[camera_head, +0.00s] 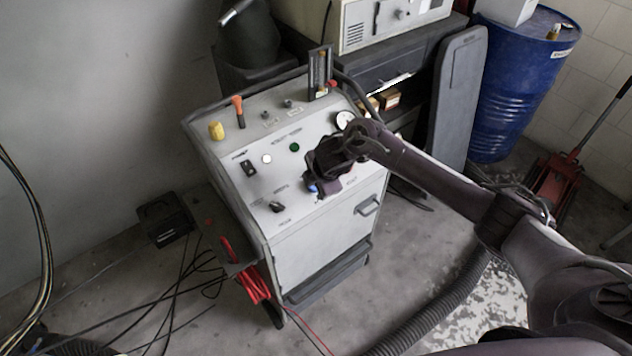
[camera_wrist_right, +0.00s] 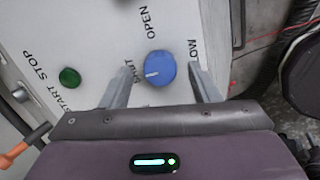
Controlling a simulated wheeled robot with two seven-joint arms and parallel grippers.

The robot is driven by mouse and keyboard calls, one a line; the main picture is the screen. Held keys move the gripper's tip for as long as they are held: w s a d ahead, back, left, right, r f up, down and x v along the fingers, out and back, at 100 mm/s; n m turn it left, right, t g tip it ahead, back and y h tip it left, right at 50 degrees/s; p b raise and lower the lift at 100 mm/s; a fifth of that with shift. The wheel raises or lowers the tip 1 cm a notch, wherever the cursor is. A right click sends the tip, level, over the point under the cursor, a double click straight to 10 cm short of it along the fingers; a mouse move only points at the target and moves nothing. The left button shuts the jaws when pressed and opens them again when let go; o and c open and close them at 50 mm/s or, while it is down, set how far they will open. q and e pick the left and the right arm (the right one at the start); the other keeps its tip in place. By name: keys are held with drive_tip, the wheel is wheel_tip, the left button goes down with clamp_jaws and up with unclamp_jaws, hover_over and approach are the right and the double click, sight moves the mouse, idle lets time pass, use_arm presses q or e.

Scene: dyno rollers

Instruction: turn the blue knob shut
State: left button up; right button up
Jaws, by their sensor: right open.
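The blue knob (camera_wrist_right: 160,68) is on the machine's pale panel, with a short white mark on its face pointing left in the right wrist view, toward the partly hidden word SHUT. OPEN is printed above it. My right gripper (camera_wrist_right: 163,72) is open, its two fingers on either side of the knob with visible gaps; I cannot tell how far the tips are from the panel. In the head view, my right gripper (camera_head: 318,186) is over the panel's right front part and mostly hides the knob (camera_head: 313,189). My left gripper is not in view.
The machine's panel (camera_head: 255,205) also carries a green button (camera_head: 294,147), a black switch (camera_head: 249,168), a black knob (camera_head: 277,207) and a gauge (camera_head: 345,119) near my right wrist. An orange-handled lever (camera_head: 238,108) and yellow knob (camera_head: 216,130) stand at its back left.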

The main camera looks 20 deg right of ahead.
drive_tip(key=v, duration=0.6)
drive_tip(key=shift+r, duration=0.35)
drive_tip(key=shift+s, duration=0.15)
